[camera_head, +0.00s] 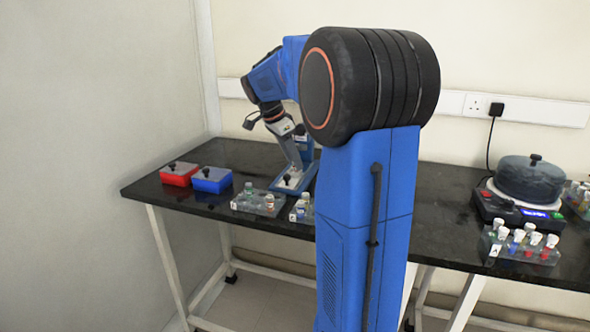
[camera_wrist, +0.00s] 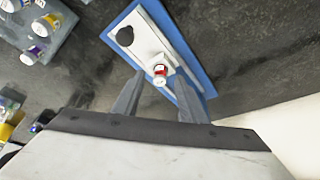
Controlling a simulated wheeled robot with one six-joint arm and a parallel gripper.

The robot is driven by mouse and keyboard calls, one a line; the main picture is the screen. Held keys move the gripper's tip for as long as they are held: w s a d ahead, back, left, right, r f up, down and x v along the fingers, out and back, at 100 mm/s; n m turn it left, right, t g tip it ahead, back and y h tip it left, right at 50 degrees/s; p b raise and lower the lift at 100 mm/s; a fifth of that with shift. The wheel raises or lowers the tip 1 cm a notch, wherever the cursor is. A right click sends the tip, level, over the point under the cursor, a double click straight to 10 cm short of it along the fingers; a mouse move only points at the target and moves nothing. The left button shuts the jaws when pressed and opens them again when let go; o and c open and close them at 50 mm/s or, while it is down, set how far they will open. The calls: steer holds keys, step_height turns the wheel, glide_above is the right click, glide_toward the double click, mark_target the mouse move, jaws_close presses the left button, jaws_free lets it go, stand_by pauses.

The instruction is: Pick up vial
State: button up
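A vial (camera_wrist: 160,72) with a white cap and a red band stands in the white block of a blue-based stand (camera_wrist: 203,77) in the wrist view. My gripper (camera_wrist: 158,84) is open, with one finger on either side of the vial and nothing visibly held. Whether the fingertips are level with the vial or above it, I cannot tell. In the head view, my gripper (camera_head: 293,155) points down over the blue-based stand (camera_head: 283,192) on the black table. The vial is too small or hidden to make out there.
A red box (camera_head: 179,176) and a blue box (camera_head: 212,181) sit at the left. Clear vial racks (camera_head: 245,206) stand near the front edge. A round dark-lidded machine (camera_head: 530,180) and another rack (camera_head: 520,262) are at the right. A black knob (camera_wrist: 125,36) rises from the stand.

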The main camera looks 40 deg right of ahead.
steer(key=shift+f, duration=0.1)
jaws_close()
